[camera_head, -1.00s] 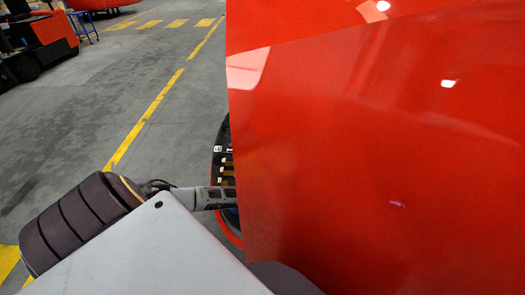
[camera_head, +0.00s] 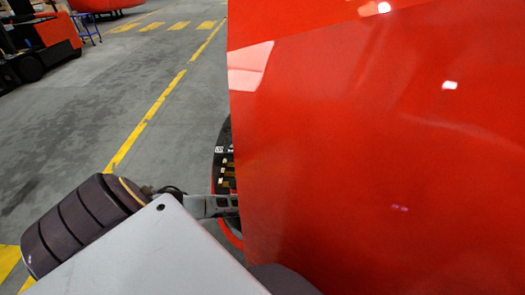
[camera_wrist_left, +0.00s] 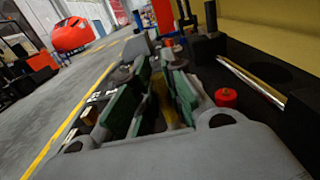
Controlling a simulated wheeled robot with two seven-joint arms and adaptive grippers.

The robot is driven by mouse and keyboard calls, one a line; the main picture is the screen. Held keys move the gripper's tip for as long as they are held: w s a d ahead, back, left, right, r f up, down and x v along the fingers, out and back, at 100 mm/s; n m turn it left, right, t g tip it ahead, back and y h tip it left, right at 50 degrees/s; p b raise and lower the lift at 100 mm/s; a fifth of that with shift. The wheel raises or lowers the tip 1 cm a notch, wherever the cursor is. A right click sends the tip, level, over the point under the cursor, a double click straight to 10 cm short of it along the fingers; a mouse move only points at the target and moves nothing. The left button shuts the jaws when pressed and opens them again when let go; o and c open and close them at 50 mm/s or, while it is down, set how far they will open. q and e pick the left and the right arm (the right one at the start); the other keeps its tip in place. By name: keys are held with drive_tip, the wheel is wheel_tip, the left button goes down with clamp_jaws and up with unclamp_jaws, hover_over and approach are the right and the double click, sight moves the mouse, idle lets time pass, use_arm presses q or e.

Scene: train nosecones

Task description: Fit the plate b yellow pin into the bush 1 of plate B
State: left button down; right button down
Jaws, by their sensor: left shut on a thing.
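My left gripper (camera_wrist_left: 162,85) shows in the left wrist view, its two green-padded fingers closed around a yellow piece, the yellow pin (camera_wrist_left: 162,104), which is largely hidden between the pads. In the head view my left arm reaches to the edge of the red nosecone, and the gripper is mostly hidden behind it. A black plate (camera_head: 222,138) with several small yellow-brass and white pieces shows beside that edge. I cannot tell which plate it is. Bush 1 cannot be made out. My right gripper is not in view.
The large red nosecone shell (camera_head: 380,150) fills the right of the head view. Open grey floor (camera_head: 110,90) with yellow lines lies to the left.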

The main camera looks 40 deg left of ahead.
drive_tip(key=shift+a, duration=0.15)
use_arm(q)
drive_tip(key=shift+f, duration=0.45)
drive_tip(key=shift+f+b, duration=0.35)
drive_tip(key=shift+f, duration=1.3)
drive_tip(key=c, duration=1.6)
unclamp_jaws()
drive_tip(key=shift+f, duration=0.1)
drive_tip(key=shift+o, duration=0.6)
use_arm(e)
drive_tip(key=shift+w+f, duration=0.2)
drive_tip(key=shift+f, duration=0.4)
use_arm(q)
drive_tip(key=shift+r, duration=0.2)
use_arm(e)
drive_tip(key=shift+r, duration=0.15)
